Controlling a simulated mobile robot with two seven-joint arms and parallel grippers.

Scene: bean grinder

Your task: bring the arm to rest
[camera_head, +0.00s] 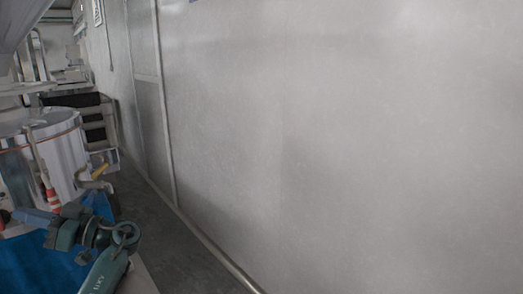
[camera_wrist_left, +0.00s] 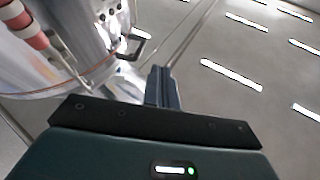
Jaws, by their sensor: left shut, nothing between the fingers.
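My left arm comes up from the bottom left of the head view, its green wrist bent to the left. My left gripper (camera_head: 30,216) points left in front of a shiny metal vessel (camera_head: 68,160). In the left wrist view the two dark blue-grey fingers (camera_wrist_left: 161,75) are together with nothing between them. The vessel (camera_wrist_left: 75,40) shows behind them, to the upper left. The fingers show no clear contact with it. My right gripper is in neither view.
Red and white handles (camera_head: 52,198) and a metal spout (camera_head: 97,181) are on the vessel close to the gripper. A blue surface (camera_head: 35,268) lies below. A large grey wall (camera_head: 330,130) fills the right side. Dark floor (camera_head: 180,240) runs along it.

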